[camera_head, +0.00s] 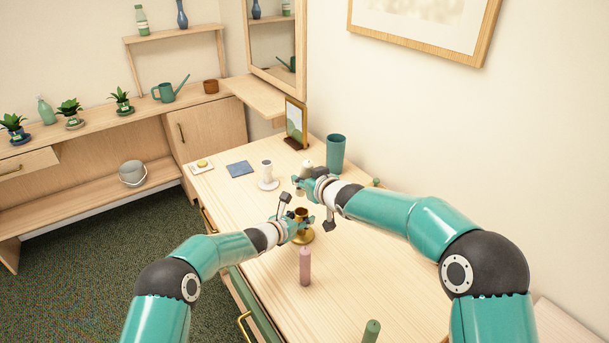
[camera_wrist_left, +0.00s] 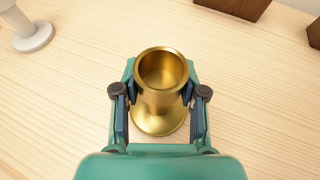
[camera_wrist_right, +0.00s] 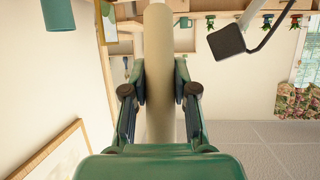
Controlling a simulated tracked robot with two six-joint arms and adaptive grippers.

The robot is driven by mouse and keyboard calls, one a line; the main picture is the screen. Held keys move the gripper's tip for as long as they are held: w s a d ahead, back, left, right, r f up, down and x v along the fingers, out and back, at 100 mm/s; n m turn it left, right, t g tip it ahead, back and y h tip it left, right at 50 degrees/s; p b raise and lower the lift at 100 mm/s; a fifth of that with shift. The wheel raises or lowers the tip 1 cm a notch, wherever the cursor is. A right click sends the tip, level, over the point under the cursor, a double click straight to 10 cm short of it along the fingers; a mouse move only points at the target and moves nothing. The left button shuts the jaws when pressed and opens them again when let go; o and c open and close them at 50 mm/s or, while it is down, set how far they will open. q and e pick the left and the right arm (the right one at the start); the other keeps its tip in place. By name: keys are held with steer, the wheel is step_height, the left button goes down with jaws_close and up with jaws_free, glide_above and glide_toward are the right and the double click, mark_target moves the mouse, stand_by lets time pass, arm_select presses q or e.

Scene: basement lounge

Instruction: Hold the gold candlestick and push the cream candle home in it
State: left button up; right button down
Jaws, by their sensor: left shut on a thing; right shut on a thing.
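The gold candlestick (camera_head: 302,238) stands on the table; its open, empty cup shows in the left wrist view (camera_wrist_left: 161,68). My left gripper (camera_head: 304,226) is shut around its stem, with a finger on each side (camera_wrist_left: 161,98). The cream candle (camera_wrist_right: 159,60) is between the fingers of my right gripper (camera_wrist_right: 160,85), which is shut on it. In the head view the candle's top (camera_head: 307,164) shows above my right gripper (camera_head: 304,184), and its lower part is hidden. The candle is apart from the candlestick, behind and above its cup.
A pink candle (camera_head: 305,267) stands in front of the candlestick, and a green candle (camera_head: 371,331) is nearer. A white candlestick (camera_head: 268,180), a teal cup (camera_head: 336,153), a blue coaster (camera_head: 242,169) and a picture frame (camera_head: 295,124) are farther back.

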step_height(320, 180, down, 7)
stand_by(0.5)
steer(key=shift+d, duration=0.1)
steer(key=c, duration=0.8)
jaws_free()
steer(key=s+d, duration=0.1)
steer(key=s, duration=0.1)
steer(key=s+d, duration=0.1)
steer(key=s, duration=0.2)
steer(key=s+d, duration=0.2)
steer(key=s, duration=0.1)
steer(key=shift+s, duration=0.25)
